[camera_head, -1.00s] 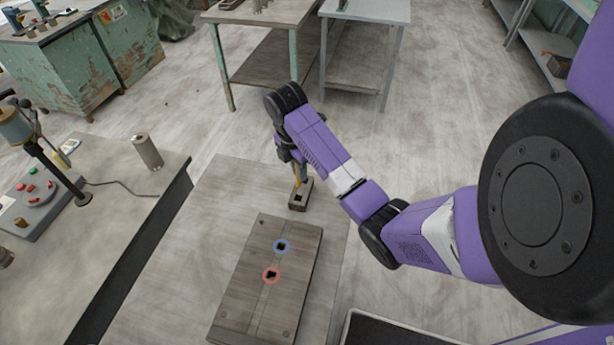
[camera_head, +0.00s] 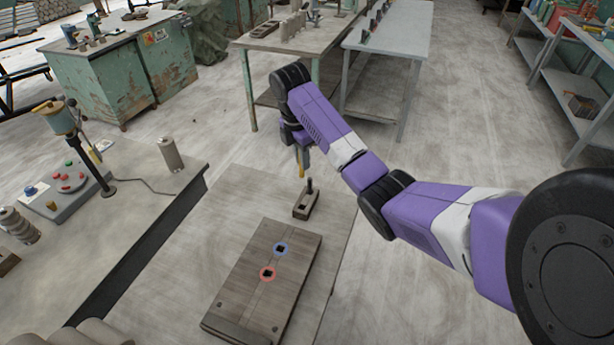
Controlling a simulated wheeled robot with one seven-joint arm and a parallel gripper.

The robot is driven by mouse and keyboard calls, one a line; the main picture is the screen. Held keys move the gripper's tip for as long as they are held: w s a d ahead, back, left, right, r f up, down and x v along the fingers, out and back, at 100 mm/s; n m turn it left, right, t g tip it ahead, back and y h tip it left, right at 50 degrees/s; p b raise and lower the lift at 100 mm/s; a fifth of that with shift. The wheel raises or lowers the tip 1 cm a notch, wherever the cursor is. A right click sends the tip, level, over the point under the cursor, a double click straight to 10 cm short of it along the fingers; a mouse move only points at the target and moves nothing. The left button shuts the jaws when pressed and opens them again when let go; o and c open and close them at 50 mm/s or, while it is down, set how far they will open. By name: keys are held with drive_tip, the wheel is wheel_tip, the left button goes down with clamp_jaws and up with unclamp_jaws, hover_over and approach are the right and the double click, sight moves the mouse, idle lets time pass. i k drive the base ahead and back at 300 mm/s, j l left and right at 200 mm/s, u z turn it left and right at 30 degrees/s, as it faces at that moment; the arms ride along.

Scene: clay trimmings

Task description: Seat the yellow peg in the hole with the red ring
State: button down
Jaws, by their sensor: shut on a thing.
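The yellow peg (camera_head: 301,171) hangs upright below my gripper (camera_head: 302,158), which is shut on it. The gripper's fingers are small and partly hidden by the wrist. The peg is in the air, above and behind a small holder block (camera_head: 301,212) in the picture. The hole with the red ring (camera_head: 268,274) is in the top of a wooden board (camera_head: 246,300), in front of and left of the peg. The hole looks dark and empty.
A second hole with a blue ring (camera_head: 281,249) lies just behind the red one. A dark upright peg (camera_head: 309,185) stands in the holder block. A bench (camera_head: 150,215) with a control box (camera_head: 66,190) and a metal cylinder (camera_head: 170,155) is at left.

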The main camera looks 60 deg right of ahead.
sight(256, 304)
drive_tip(key=k, duration=1.05)
